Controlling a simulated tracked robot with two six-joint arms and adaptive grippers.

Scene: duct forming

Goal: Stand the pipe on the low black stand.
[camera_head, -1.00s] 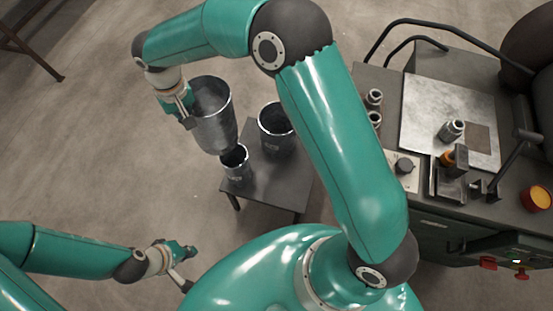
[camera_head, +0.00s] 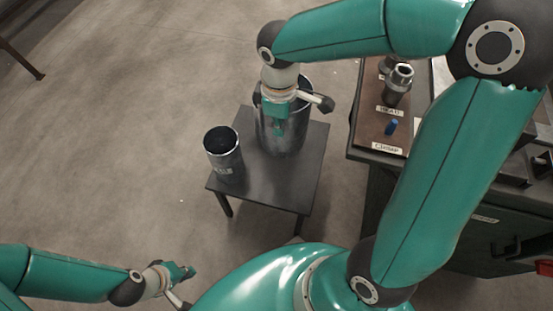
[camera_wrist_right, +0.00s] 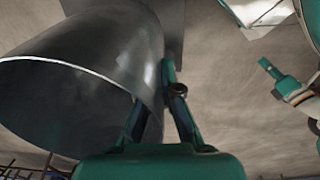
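A large grey metal pipe (camera_head: 296,128) is upright over the back right of the low black stand (camera_head: 255,189); whether its base touches the stand is unclear. My right gripper (camera_head: 277,130) points down at its near side. In the right wrist view, the wide pipe (camera_wrist_right: 110,55) fills the left, and the right gripper (camera_wrist_right: 170,90) appears shut on its rim wall, one finger outside and the other partly hidden. My left gripper (camera_head: 188,272) is low at the left, away from the stand; its finger opening is too small to judge.
A smaller dark pipe (camera_head: 223,155) stands at the stand's left corner. A workbench (camera_head: 380,130) with metal fittings (camera_head: 398,85) and labels is to the right. Open concrete floor lies left of the stand.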

